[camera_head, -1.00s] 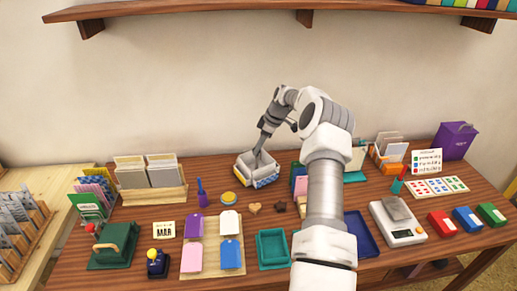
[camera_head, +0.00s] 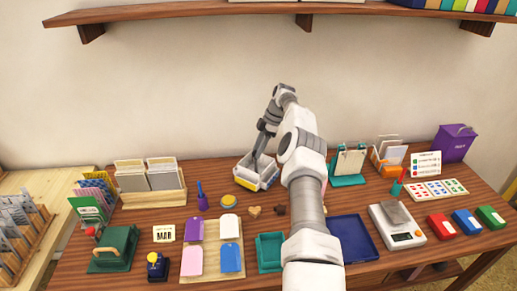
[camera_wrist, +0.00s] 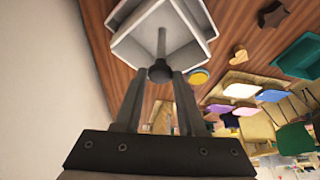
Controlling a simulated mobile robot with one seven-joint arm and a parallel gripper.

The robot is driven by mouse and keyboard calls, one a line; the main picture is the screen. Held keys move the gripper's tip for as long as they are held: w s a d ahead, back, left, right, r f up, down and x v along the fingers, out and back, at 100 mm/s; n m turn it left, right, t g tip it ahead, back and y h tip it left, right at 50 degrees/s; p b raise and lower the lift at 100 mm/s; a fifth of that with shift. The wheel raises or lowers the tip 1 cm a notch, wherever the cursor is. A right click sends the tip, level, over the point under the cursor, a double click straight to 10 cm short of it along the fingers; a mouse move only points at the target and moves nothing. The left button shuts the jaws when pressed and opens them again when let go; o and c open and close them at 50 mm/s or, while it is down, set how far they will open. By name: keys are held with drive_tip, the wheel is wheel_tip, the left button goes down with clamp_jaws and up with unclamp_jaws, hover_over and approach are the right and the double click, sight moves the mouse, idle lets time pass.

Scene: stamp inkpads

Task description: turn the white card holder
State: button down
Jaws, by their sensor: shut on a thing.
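The white card holder (camera_head: 245,172) stands on the table toward the back, with a yellow part low on one face and blue at its right side. In the wrist view, the white card holder (camera_wrist: 130,48) shows open trays around a thin central post with a dark knob (camera_wrist: 160,72) on top. My gripper (camera_head: 259,156) reaches down over the holder's middle. In the wrist view, my gripper (camera_wrist: 159,76) has its two fingers on either side of the knob, shut on it. The holder's far side is hidden.
A wooden card rack (camera_head: 150,193) stands to the left. A purple stamp (camera_head: 202,198) and a round yellow-topped pad (camera_head: 228,201) are close in front. A teal stand (camera_head: 347,180) is to the right, partly near my arm. The wall is behind.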

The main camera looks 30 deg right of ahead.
idle(0.4)
drive_tip(key=c, duration=0.5)
unclamp_jaws()
drive_tip(key=shift+r, duration=0.15)
